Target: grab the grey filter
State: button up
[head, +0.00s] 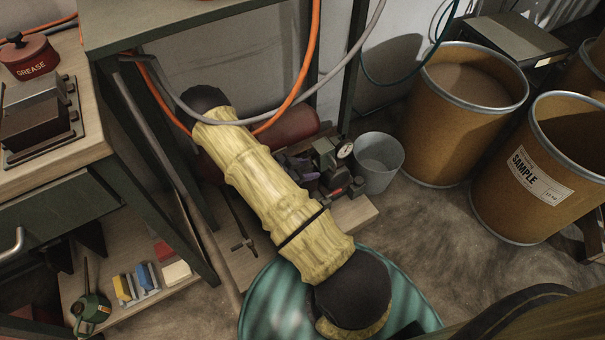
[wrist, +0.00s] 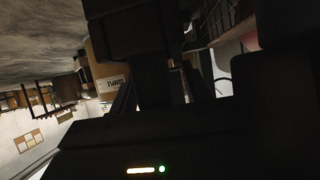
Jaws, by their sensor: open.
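I cannot make out a grey filter in either view. In the head view, my arm in its yellow sleeve reaches from the lower right to the upper left, and its black far end is close to the green bench's underside. My gripper does not show clearly there. In the wrist view, the dark parts of my gripper (wrist: 210,75) fill much of the picture and stand apart, open. I see nothing held between them, though the view there is very dark.
A green-framed bench (head: 185,22) stands over my arm's far end. An orange hose (head: 300,75) and a grey hose hang beside it. A grey bucket (head: 378,165), a pressure gauge (head: 345,150) and brown drums (head: 455,125) stand right. A grease pot (head: 28,58) sits left.

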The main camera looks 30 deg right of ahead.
aim_at(304, 167)
grip_shut()
jog(key=shift+r+p, duration=0.45)
jog(key=shift+r, duration=0.2)
jog(key=r+p, duration=0.1)
jog(key=a+r+p, duration=0.1)
jog(key=shift+r, duration=0.3)
jog(key=a+p, duration=0.4)
jog(key=a, duration=1.3)
jog(key=shift+s+f, duration=0.2)
jog(key=shift+s, duration=0.1)
